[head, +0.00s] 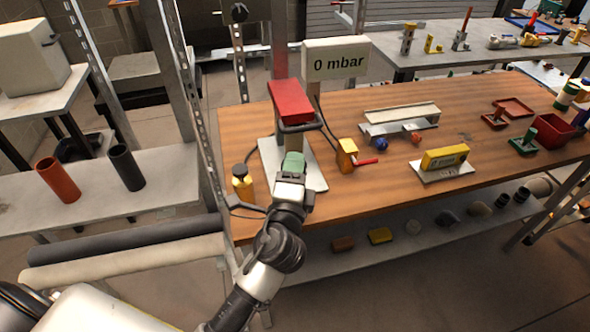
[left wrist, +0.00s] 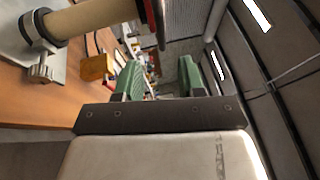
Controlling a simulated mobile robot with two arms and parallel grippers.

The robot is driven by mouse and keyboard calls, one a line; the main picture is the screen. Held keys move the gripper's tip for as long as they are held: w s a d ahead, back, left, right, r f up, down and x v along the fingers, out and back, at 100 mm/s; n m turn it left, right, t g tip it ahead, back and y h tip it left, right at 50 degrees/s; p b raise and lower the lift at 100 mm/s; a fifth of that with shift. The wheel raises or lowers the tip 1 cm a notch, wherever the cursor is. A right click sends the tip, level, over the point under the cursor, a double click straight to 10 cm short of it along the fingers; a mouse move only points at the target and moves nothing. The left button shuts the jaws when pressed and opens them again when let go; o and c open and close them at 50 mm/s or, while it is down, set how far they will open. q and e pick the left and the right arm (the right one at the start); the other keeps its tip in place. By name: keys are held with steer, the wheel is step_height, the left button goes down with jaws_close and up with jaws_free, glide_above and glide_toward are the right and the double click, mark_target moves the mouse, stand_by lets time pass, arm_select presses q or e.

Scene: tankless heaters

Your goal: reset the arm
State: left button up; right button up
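My left gripper (head: 293,162) reaches over the near left part of the wooden table, with its green fingers pointing away from me. In the left wrist view the two green fingers (left wrist: 159,72) stand apart with nothing between them. The gripper is in front of a stand with a red top (head: 290,101) and a light base plate (head: 313,178). The stand's beige column (left wrist: 92,17) shows beside the fingers in the left wrist view. I cannot tell the exact gap between gripper and stand. My right gripper is not in view.
A yellow valve block (head: 346,156) with a red handle is right of the stand. A "0 mbar" display (head: 336,59) stands behind. A metal upright (head: 197,110) is close to my arm's left. Bare wood (head: 455,115) lies to the right.

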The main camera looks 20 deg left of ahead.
arm_select(q)
steer(key=s+a+f+n+g, duration=0.7)
steer(key=s+f+n+g, duration=0.1)
steer(key=s+f+n, duration=0.25)
steer(key=s+d+f+n+g+h, duration=0.1)
steer(key=s+f+n+g+h, duration=0.2)
steer(key=s, duration=0.4)
steer(key=s+d+f+n+g+h, duration=0.1)
steer(key=s+d+f+g, duration=0.15)
steer(key=s+g, duration=0.35)
step_height(320, 180, down, 26)
steer(key=s, duration=0.2)
steer(key=s+a+f+g, duration=0.1)
steer(key=s+a+f, duration=0.2)
steer(key=s+f, duration=1.3)
steer(key=shift+s+a+f, duration=0.15)
steer(key=shift+a+f, duration=0.05)
steer(key=shift+m, duration=0.25)
